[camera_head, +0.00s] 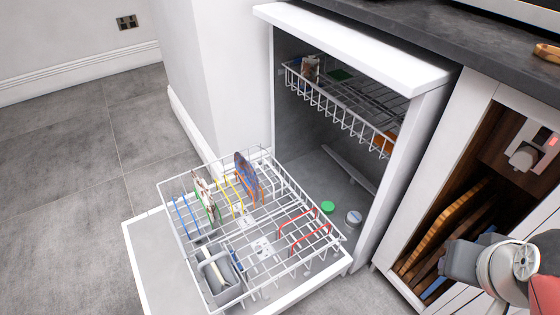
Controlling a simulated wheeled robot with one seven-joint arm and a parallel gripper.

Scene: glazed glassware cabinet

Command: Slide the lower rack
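The lower rack (318,209) is a white wire rack with blue, yellow and red tine sections. It is pulled well out of the dishwasher and lies over the open, lowered door (150,260). Plates (246,178) stand in its back part, and a grey cutlery basket (218,280) sits at its near left. Part of my arm, grey and white, shows at the lower right, well apart from the rack. I cannot see the gripper's fingers.
The upper rack (345,105) is inside the dishwasher, with a few items on it. A dark countertop (430,45) runs above. An open cabinet (480,160) with wooden boards stands at the right, beside my arm. Grey floor (70,150) is free on the left.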

